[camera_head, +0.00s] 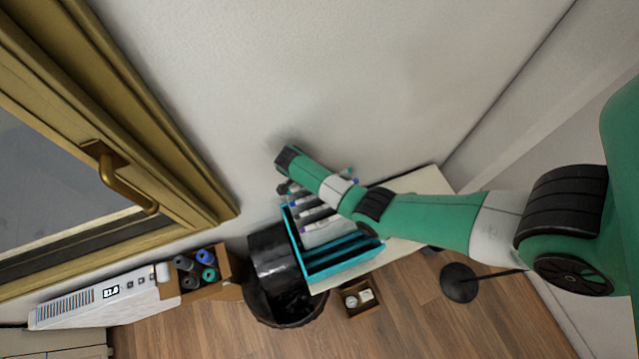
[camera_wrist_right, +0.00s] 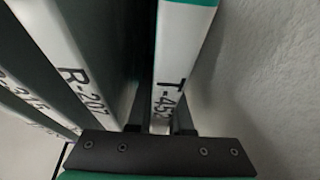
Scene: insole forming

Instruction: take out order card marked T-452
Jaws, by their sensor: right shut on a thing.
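The white card marked T-45 with a partly hidden last digit (camera_wrist_right: 170,85) stands upright in the right wrist view, nearest the wall. My right gripper (camera_wrist_right: 160,129) is shut on its near edge. Beside it on the left stands a card marked R-207 (camera_wrist_right: 82,88), with more cards further left, one partly readable. In the head view my right arm reaches over a teal rack (camera_head: 350,268) with white labelled cards (camera_head: 322,231). The right gripper's fingers and the held card are mostly hidden or unclear there. My left gripper is not in view.
The rack stands on a pale table (camera_head: 420,183) against the wall. A black bin (camera_head: 272,262) is left of it. Further left are a box of rolls (camera_head: 222,270) and a white device (camera_head: 95,302). A small wooden box (camera_head: 358,300) and a black round base (camera_head: 459,283) sit lower.

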